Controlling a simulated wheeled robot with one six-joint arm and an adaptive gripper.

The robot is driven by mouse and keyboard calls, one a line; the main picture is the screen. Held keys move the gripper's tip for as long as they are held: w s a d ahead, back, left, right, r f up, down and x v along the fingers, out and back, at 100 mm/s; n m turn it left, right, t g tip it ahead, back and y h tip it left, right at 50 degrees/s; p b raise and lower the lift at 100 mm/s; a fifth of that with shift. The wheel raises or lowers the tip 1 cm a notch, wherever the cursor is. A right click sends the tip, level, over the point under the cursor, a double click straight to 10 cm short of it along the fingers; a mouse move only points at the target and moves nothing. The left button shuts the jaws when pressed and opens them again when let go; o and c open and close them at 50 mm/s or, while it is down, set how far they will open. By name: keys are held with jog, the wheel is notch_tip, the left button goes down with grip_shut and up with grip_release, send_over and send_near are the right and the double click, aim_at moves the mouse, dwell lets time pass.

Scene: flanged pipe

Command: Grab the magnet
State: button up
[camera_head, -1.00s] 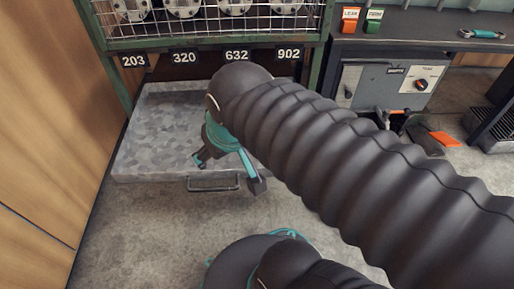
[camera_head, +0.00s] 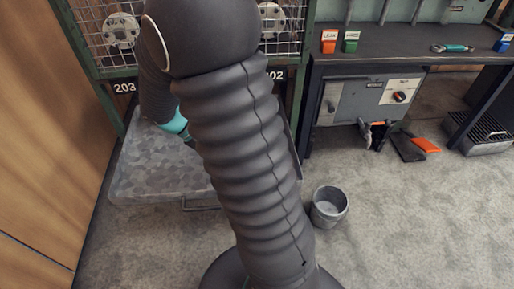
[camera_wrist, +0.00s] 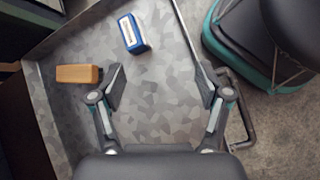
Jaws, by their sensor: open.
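No object is plainly marked as the magnet. In the wrist view a blue block with a white label (camera_wrist: 132,33) and an orange-brown block (camera_wrist: 78,74) lie apart in the grey mottled drawer (camera_wrist: 155,125). My gripper (camera_wrist: 160,86) is open and empty above the drawer, its fingers spread, with the blue block ahead and the brown one to the left. In the head view a small teal-handled tool with dark ends (camera_head: 452,48) lies on the bench; I cannot tell whether it is the magnet. There my arm hides the gripper and much of the drawer (camera_head: 145,175).
A dark bench (camera_head: 400,45) at right holds an orange block (camera_head: 329,41), a green block (camera_head: 351,41) and a blue block (camera_head: 503,43). A metal bucket (camera_head: 328,207) stands on the floor. A mesh rack (camera_head: 95,45) rises behind the drawer, and a wooden panel (camera_head: 50,150) is at left.

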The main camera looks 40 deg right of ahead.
jog(key=w+d+f+n+h, duration=0.1)
jog(key=f, duration=0.1)
jog(key=w+d+f+n+g+h+p, duration=0.1)
jog(key=f+n, duration=0.1)
jog(key=f, duration=0.1)
jog(key=w+d+f+n+g+h+p, duration=0.1)
jog(key=d+f+h, duration=0.1)
jog(key=shift+w+f, duration=0.2)
jog(key=shift+w, duration=0.05)
jog(key=shift+d+f+n+g+h, duration=0.25)
jog(key=shift+f+n+g+h, duration=0.05)
jog(key=shift+f, duration=0.1)
jog(key=x, duration=0.8)
jog(key=shift+p+x, duration=0.3)
jog(key=shift+x, duration=2.45)
jog(key=shift+r, duration=0.15)
grip_shut()
